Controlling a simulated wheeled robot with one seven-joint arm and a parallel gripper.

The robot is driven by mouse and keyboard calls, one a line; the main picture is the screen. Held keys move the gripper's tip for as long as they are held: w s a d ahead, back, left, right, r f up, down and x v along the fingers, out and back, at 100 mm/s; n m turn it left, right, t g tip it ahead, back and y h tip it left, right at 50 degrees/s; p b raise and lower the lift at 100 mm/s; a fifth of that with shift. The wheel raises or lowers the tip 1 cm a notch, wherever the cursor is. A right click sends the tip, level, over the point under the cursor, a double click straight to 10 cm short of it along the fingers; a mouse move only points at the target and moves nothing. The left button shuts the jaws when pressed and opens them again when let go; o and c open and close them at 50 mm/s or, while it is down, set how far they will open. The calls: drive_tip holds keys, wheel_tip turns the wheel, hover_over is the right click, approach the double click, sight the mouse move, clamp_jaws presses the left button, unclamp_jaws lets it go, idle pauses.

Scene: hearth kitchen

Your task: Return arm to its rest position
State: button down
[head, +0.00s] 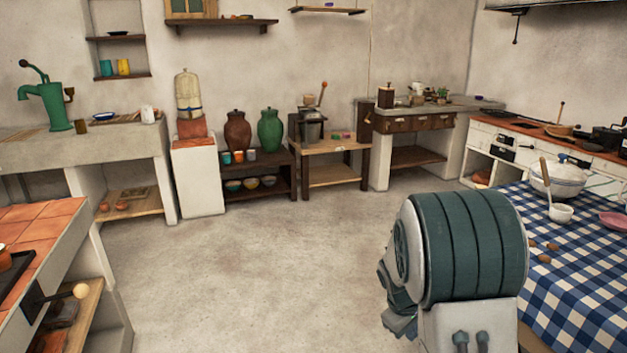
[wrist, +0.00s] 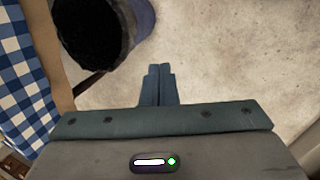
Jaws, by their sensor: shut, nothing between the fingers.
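My gripper (wrist: 158,84) shows in the wrist view, with its two fingers together and nothing between them. It points at bare floor beside the checked table. In the head view, a thick teal and grey link of my arm fills the lower right, in front of the table's left side. My gripper's fingers cannot be made out in the head view.
A tiled counter (head: 30,230) stands at left. A dark round container (wrist: 95,30) is near the fingers. The middle floor (head: 250,270) is clear.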

drive_tip(key=s+a+r+m+y+p, duration=0.1)
drive_tip(key=s+a+r+m+p, duration=0.1)
drive_tip(key=s+r+p, duration=0.2)
drive_tip(key=s+a+r+m+t+y+p, duration=0.1)
drive_tip(key=s+a+r+m+p, duration=0.1)
drive_tip(key=s+r, duration=0.8)
drive_tip(key=s+a+r+m+y+p, duration=0.1)
drive_tip(key=s+r+p, duration=0.6)
drive_tip(key=r, duration=0.7)
drive_tip(key=a+m, duration=0.1)
drive_tip(key=a, duration=0.1)
drive_tip(key=shift+s+a+r+m+t, duration=0.15)
drive_tip(key=shift+s+a+m+t, duration=0.15)
drive_tip(key=shift+s+a+m, duration=0.1)
